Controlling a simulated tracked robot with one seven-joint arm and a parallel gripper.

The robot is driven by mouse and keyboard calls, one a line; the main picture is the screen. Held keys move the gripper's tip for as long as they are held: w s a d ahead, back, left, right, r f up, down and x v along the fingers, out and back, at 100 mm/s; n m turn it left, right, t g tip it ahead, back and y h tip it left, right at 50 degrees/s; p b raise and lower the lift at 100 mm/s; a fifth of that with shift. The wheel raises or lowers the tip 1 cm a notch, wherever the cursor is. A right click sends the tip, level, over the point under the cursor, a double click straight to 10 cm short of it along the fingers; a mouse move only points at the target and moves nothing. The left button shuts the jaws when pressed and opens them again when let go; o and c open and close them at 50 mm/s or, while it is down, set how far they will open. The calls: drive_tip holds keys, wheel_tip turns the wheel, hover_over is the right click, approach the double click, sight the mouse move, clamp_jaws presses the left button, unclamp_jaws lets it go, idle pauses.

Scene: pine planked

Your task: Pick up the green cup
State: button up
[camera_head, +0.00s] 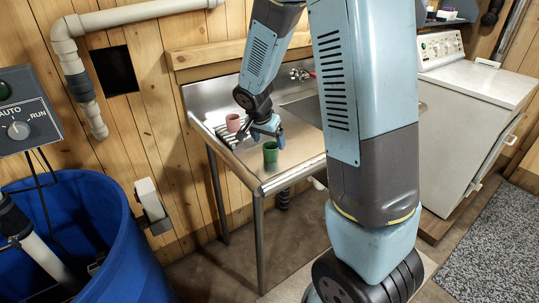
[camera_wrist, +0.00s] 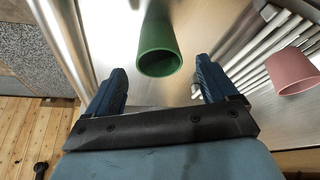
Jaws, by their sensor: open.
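The green cup (camera_head: 270,152) stands on the metal sink counter near its front corner. In the wrist view the green cup (camera_wrist: 158,48) is ahead of my gripper (camera_wrist: 160,80), centred between the two blue fingertips or just beyond them. My gripper (camera_head: 267,135) is open and empty, just above and beside the cup in the head view. I cannot tell whether a finger touches the cup.
A pink cup (camera_head: 233,122) stands behind and left on the counter; it also shows at right in the wrist view (camera_wrist: 292,71). Ridged metal slats (camera_wrist: 270,45) lie beside it. The sink counter (camera_head: 290,165) has bare metal around the green cup. A blue barrel (camera_head: 130,240) stands at left.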

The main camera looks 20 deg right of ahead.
sight(271, 147)
drive_tip(key=shift+x, duration=2.65)
drive_tip(key=shift+s+a, duration=0.1)
drive_tip(key=shift+s, duration=0.1)
drive_tip(key=shift+c, duration=0.3)
drive_tip(key=c, duration=1)
drive_tip(key=shift+o, duration=0.2)
drive_tip(key=shift+r, duration=0.4)
wheel_tip(271, 147, up, 2)
drive_tip(key=shift+r, duration=0.15)
drive_tip(key=s+a+r, duration=0.1)
drive_tip(key=s+r, duration=0.8)
drive_tip(key=s, duration=0.5)
drive_tip(key=shift+a+r, duration=0.15)
drive_tip(key=shift+r, duration=0.25)
